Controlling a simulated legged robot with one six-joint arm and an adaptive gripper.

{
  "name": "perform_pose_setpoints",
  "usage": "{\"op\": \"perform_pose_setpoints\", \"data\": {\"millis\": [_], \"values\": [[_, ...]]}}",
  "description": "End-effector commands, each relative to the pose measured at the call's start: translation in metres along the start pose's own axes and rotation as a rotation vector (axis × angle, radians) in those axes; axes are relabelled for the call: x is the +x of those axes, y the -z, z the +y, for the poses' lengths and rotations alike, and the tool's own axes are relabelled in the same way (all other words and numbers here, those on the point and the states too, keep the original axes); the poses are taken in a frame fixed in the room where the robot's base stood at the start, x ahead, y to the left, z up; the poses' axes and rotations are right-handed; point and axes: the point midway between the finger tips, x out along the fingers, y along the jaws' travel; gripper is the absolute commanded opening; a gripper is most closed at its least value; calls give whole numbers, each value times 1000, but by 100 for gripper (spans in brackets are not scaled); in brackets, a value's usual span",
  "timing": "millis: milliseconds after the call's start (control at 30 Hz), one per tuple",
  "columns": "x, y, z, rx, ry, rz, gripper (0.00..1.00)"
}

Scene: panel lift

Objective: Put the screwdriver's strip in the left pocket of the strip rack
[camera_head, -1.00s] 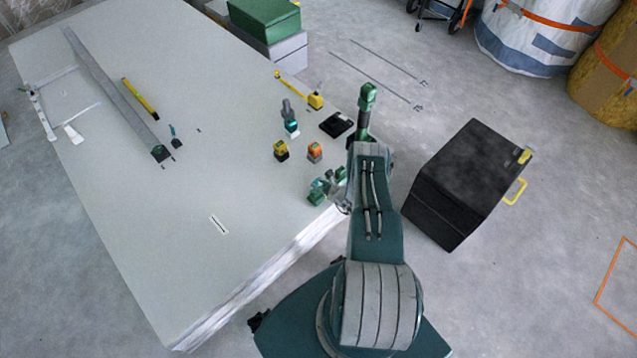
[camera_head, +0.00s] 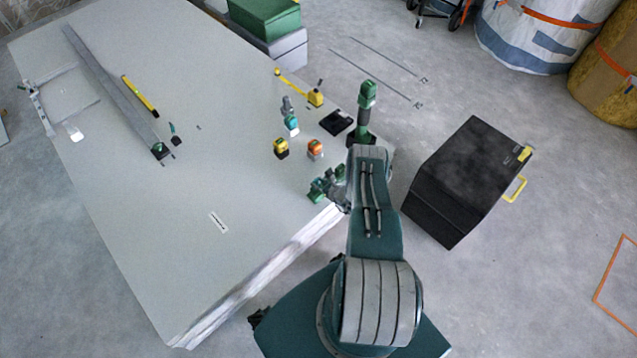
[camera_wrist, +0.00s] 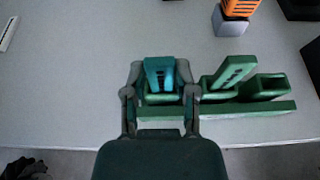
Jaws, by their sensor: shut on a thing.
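My gripper (camera_wrist: 160,74) is shut on a teal strip with dark marks (camera_wrist: 160,68), one finger on each side of it. The strip is at the left pocket of the green strip rack (camera_wrist: 235,109); I cannot tell how deep it sits, since the fingers hide part of the pocket. A green strip with a pale label (camera_wrist: 233,71) leans in the middle of the rack. A dark green block shape (camera_wrist: 265,84) is at the right. In the head view, the rack (camera_head: 318,191) is at the panel's near right edge, partly hidden by my arm.
An orange-topped block (camera_head: 314,149) and a yellow-and-black block (camera_head: 281,148) stand beyond the rack on the pale panel stack (camera_head: 150,225). A dark flat tray (camera_head: 336,122) lies near the right edge. A black box (camera_head: 465,180) stands on the floor at right. The panel's near-left part is mostly clear.

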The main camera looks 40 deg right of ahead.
Motion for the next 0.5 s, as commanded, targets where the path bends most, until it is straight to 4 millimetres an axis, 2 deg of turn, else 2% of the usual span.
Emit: {"op": "perform_pose_setpoints", "data": {"millis": [267, 300, 367, 500], "values": [[0, 0, 0, 0, 0, -1, 0], [0, 0, 0, 0, 0, -1, 49], [0, 0, 0, 0, 0, -1, 76], [0, 0, 0, 0, 0, -1, 76]]}}
